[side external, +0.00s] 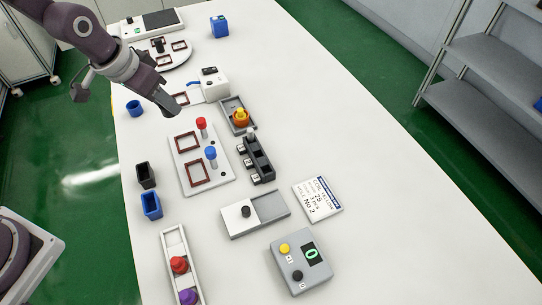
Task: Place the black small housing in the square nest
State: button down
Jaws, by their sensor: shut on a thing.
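My gripper (166,101) is above the left part of the table, angled down to the right. It is shut on a dark piece (171,109), which looks like the black small housing; its shape is mostly hidden by the fingers. A taller black open box (146,182) stands apart at the left edge.
Red (201,123) and blue (211,153) knobs stand up from the plate. A white device (212,86) and a grey tray (232,104) stand right of my gripper. The table's right side is clear.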

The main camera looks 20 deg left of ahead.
jog(key=w+d+m+g+h, duration=0.1)
jog(key=d+m, duration=0.2)
jog(key=d, duration=0.9)
jog(key=w+d+m+h, duration=0.1)
jog(key=w+d+m, duration=0.15)
jog(key=d, duration=0.95)
jog(key=shift+m, duration=0.45)
jog(key=f, duration=0.6)
jog(key=s+f, duration=0.1)
jog(key=f, duration=0.2)
jog(key=shift+s+d, duration=0.1)
jog(key=shift+d, duration=0.15)
jog(key=shift+f, duration=0.2)
jog(key=c, duration=1)
grip_release()
jog(key=shift+o, duration=0.2)
jog(key=v, duration=1.2)
jog(key=shift+r, duration=0.15)
